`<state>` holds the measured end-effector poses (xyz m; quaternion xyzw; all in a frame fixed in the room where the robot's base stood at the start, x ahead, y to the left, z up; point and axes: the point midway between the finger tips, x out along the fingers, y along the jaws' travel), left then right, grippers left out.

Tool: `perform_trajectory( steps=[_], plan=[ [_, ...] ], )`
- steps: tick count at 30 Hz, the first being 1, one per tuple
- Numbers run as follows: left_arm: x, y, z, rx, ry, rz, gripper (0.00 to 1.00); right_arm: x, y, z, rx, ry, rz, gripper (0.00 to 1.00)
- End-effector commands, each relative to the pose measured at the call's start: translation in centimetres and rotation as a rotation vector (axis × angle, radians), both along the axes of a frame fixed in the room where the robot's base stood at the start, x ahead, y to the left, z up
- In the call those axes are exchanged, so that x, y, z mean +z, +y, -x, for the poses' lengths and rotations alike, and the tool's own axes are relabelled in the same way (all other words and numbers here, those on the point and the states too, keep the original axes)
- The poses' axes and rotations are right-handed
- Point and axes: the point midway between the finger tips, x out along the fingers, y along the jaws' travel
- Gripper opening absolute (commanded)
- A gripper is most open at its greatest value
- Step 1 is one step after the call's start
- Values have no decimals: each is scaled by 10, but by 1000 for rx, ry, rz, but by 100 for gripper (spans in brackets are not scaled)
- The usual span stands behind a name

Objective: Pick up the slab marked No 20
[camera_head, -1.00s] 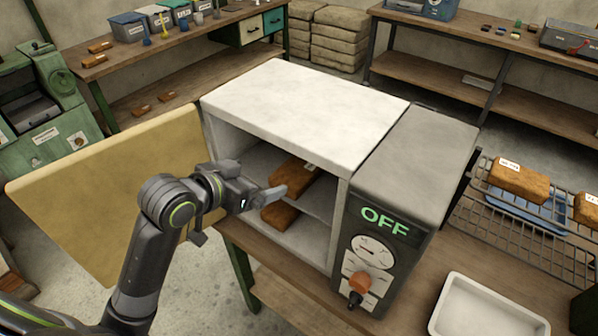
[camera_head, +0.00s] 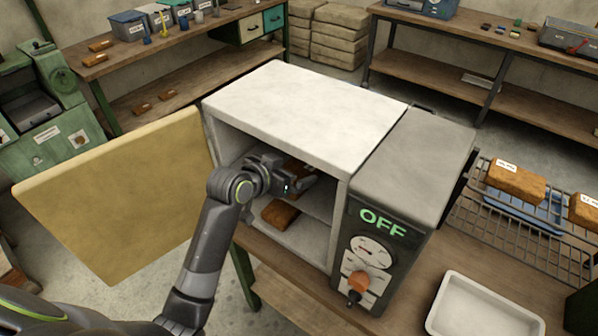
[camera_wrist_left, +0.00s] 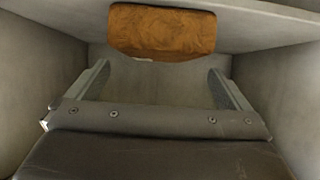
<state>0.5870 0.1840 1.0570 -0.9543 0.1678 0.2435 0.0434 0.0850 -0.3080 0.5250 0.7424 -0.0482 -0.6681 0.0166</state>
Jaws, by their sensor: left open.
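A brown slab (camera_head: 292,166) lies on the upper shelf inside the open-doored oven (camera_head: 300,110), mostly hidden behind my left gripper. It also shows in the left wrist view (camera_wrist_left: 162,32), beyond the fingertips and apart from them. My left gripper (camera_head: 306,181) reaches into the oven opening, open and empty; both fingers show in the left wrist view (camera_wrist_left: 159,72). A second brown slab (camera_head: 280,214) lies on the lower level. Two labelled slabs, one (camera_head: 516,181) left and one (camera_head: 586,209) right, are at the wire rack. I cannot read No 20 on any label. My right gripper is not in view.
The oven door (camera_head: 110,195) is swung open to the left. A white tray (camera_head: 487,308) stands on the bench in front of the wire rack (camera_head: 500,235). Oven walls flank the gripper closely.

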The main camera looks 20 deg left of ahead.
Motion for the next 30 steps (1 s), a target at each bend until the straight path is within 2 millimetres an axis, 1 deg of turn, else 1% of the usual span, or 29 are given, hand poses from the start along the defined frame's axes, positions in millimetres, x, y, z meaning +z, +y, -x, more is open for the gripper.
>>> perform_trajectory(
  steps=[8, 12, 16, 23, 26, 30],
  plan=[
    [-17, -11, -20, 0, 5, 3, 100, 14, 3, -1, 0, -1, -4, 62],
    [-24, -15, -32, 0, 1, 1, 100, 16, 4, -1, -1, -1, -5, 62],
    [-28, -16, -37, 1, 2, 1, 100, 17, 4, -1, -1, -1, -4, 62],
    [-29, -16, -37, 0, 0, 1, 100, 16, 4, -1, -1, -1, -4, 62],
    [-29, -16, -37, 0, 1, 0, 90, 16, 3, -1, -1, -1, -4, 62],
    [-29, -16, -37, 0, 1, 0, 71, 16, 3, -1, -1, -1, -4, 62]
  ],
)
